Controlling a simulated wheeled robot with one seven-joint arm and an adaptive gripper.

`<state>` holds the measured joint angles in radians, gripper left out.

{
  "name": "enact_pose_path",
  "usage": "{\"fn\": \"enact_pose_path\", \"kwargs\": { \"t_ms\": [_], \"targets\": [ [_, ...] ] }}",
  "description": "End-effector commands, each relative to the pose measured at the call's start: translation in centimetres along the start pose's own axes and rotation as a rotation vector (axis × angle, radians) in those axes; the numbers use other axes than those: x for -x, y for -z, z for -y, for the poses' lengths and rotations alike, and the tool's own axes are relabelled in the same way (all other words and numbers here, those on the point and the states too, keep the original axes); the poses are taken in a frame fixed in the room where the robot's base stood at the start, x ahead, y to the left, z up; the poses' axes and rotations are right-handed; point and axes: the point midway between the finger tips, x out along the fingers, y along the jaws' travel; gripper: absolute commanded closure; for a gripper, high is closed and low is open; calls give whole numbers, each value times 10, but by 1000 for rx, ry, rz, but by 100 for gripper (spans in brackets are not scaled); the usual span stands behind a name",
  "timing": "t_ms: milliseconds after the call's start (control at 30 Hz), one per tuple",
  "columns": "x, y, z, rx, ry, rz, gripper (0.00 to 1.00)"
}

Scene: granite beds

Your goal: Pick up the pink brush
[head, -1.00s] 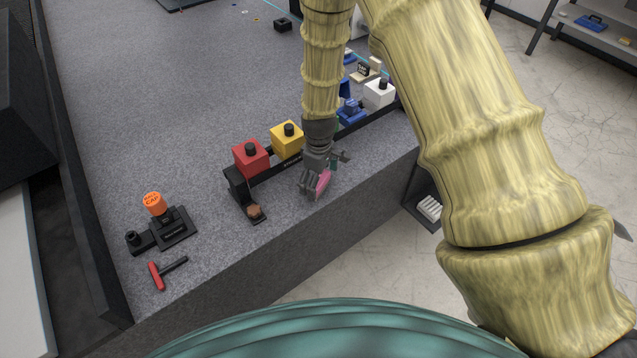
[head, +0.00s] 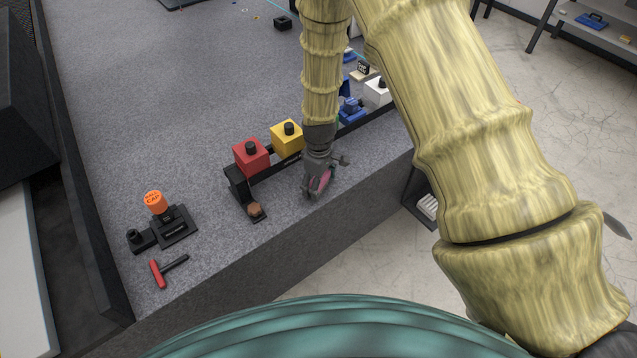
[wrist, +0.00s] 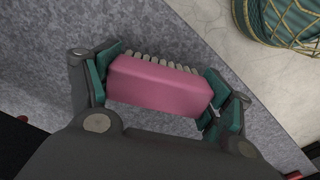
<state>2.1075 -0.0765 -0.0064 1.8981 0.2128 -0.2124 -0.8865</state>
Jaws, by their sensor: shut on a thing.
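The pink brush (wrist: 160,86) sits between the two fingers of my gripper (wrist: 163,92) in the wrist view. Its pale bristles show along its far edge. The green finger pads press against both ends of the pink block. In the head view my gripper (head: 318,187) is low at the front edge of the granite bed, with a bit of the pink brush (head: 321,181) showing between the fingers. My fingers hide most of the brush there. I cannot tell whether the brush touches the granite or is just above it.
A red block (head: 251,156) and a yellow block (head: 287,138) stand on a black rail left of my gripper. A white block (head: 377,92) and a blue part (head: 351,109) stand behind right. A red-handled tool (head: 158,273) and an orange cap (head: 154,202) are at left. The bed's edge drops off in front.

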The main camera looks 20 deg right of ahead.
Motion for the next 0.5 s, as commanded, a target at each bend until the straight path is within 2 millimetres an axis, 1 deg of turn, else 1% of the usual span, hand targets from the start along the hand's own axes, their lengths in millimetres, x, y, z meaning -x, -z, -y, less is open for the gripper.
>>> {"fn": "enact_pose_path", "kwargs": {
  "t_ms": [133, 267, 500],
  "targets": [
    [1, 0, 0, 0, 0, 0, 49],
    [5, 0, 0, -1, 0, 0, 49],
    [27, 1, -1, 0, -1, -2, 49]
  ]
}}
